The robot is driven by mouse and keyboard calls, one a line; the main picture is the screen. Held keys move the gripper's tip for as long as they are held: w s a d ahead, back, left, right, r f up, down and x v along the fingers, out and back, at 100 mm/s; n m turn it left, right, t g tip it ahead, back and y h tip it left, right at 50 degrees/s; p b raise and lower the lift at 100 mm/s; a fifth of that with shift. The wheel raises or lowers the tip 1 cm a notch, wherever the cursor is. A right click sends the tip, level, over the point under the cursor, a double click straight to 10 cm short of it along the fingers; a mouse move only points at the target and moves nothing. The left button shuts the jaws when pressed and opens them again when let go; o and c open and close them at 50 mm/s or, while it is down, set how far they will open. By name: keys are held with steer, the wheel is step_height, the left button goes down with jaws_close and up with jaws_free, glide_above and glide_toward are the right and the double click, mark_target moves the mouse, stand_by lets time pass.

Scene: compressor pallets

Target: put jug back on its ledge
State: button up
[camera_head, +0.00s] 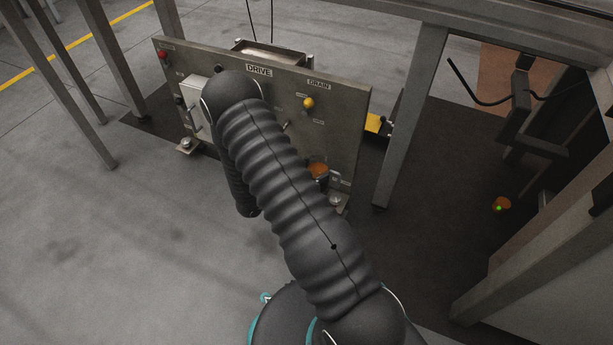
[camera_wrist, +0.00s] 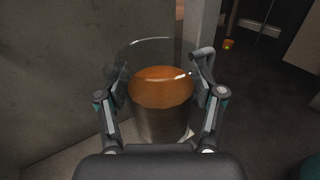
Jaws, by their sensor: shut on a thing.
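The jug (camera_wrist: 160,122) is a clear round vessel with orange-brown liquid in it. In the wrist view it stands upright between the two fingers of my gripper (camera_wrist: 163,98), which is shut on its sides. In the head view the jug (camera_head: 318,170) shows in part at the lower right of the grey panel, behind my arm. A small metal ledge (camera_head: 338,200) juts out at the panel's foot there. A pale flat surface (camera_wrist: 75,158) lies below the jug in the wrist view. I cannot tell whether the jug touches it. My gripper is hidden in the head view.
The upright panel (camera_head: 345,115) carries DRIVE and DRAIN labels, a yellow knob (camera_head: 308,103) and a red button (camera_head: 163,54). A grey post (camera_head: 408,120) stands close to its right. A small orange object with a green light (camera_head: 501,204) lies farther right. Floor at left is clear.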

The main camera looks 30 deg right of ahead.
steer(key=shift+w+f+b, duration=0.25)
steer(key=shift+w+f, duration=0.7)
steer(key=shift+f, duration=0.3)
steer(key=shift+w+f+b, duration=0.25)
steer(key=shift+w+f, duration=0.75)
steer(key=shift+f, duration=0.2)
steer(key=shift+w+f+b, duration=0.25)
steer(key=shift+w+f, duration=0.7)
steer(key=shift+f, duration=0.3)
steer(key=shift+f, duration=0.2)
steer(key=o, duration=1.3)
steer(key=shift+r, duration=0.1)
